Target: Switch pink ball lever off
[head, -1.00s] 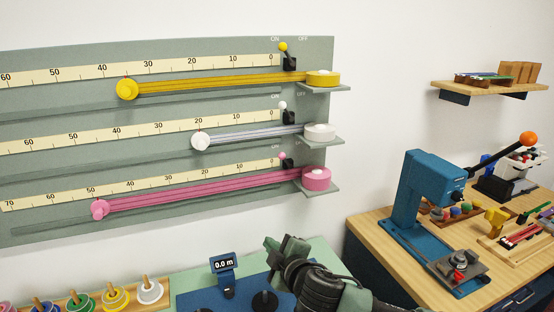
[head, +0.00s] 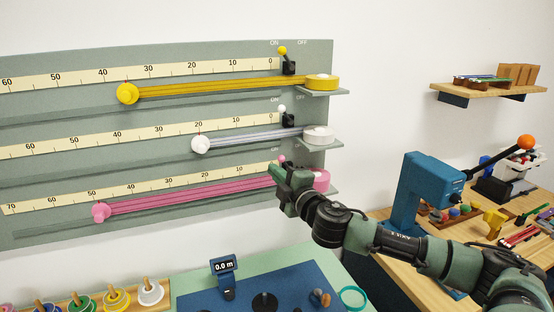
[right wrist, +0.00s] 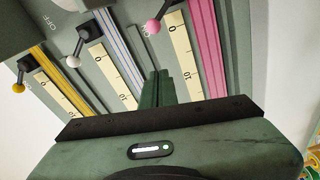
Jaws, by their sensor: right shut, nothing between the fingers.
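The pink ball lever (head: 281,158) is on the lowest row of the grey-green wall panel. It also shows in the right wrist view (right wrist: 153,26), tilted with its ball toward the ON label. My right gripper (head: 278,172) is shut and empty at the panel, just below the pink ball in the head view. It covers the lever's base and part of the pink tape roll (head: 322,180). In the right wrist view the closed fingers (right wrist: 158,76) show a gap in the picture below the ball. My left gripper is not in view.
The white ball lever (head: 282,109) and yellow ball lever (head: 283,50) sit above on the same panel. A pink ribbon (head: 190,193) runs left to a pink knob (head: 101,213). A blue press (head: 425,190) stands on the wooden bench at right.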

